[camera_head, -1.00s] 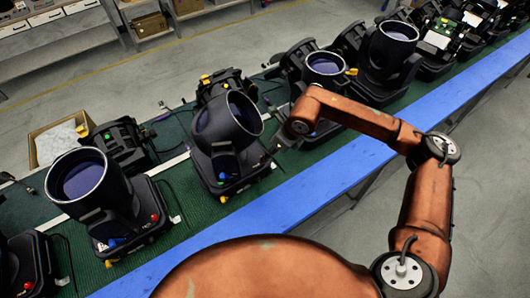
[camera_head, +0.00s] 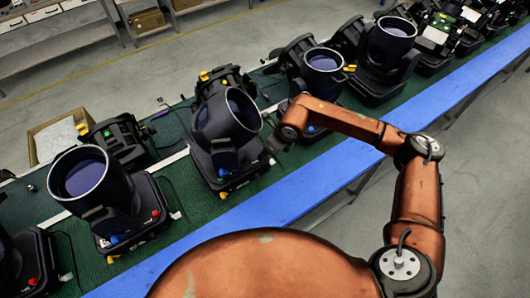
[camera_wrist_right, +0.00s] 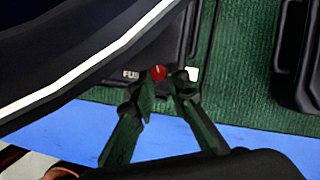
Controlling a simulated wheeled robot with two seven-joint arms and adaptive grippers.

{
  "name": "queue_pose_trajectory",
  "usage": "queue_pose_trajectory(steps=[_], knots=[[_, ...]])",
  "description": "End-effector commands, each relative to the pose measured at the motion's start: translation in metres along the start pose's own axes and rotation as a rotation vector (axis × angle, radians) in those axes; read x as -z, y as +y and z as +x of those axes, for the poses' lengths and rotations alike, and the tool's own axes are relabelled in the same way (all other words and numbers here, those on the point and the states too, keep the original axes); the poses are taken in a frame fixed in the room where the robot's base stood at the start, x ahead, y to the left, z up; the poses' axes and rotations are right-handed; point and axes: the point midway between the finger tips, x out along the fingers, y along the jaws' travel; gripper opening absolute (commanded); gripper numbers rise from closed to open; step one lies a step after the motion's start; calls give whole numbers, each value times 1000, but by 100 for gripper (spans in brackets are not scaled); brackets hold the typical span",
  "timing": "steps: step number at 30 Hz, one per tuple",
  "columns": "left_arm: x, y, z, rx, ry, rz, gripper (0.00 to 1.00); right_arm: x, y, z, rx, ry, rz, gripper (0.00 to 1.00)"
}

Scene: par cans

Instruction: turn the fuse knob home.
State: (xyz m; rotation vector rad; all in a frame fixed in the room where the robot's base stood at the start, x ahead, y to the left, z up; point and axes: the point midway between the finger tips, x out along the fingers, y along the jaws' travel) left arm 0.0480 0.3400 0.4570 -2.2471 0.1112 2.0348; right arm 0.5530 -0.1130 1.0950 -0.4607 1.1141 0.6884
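The fuse knob (camera_wrist_right: 159,73) is a small red knob beside a white "FUS" label in the right wrist view. It sits on the black base of a par can (camera_head: 228,125), the middle one on the belt in the head view. My right gripper (camera_wrist_right: 166,88) has its fingertips at the knob, one on either side, with a narrow gap between them. I cannot tell whether they touch it. In the head view my right gripper (camera_head: 273,146) is at the right side of that base and hides the knob there. My left gripper is in neither view.
Other par cans stand close on both sides, one at the left (camera_head: 110,205) and one at the right (camera_head: 322,80). A blue edge strip (camera_head: 300,190) runs along the near side of the green belt (camera_head: 190,190). A cardboard box (camera_head: 55,140) stands behind.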

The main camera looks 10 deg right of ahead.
Motion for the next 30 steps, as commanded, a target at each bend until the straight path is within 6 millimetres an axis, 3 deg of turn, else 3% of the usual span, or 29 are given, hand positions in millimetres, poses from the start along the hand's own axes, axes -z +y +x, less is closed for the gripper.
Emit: queue_pose_trajectory(steps=[6, 13, 24, 30], knots=[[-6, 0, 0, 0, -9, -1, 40, 0, 0, 0, 0, 0, 0, 0], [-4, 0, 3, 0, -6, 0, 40, 0, -1, 1, -3, 0, -9, 0], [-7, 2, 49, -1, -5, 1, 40, 1, -5, 6, -109, 0, -263, 0], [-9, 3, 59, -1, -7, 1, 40, 0, -6, 2, -150, 0, -363, 0]])
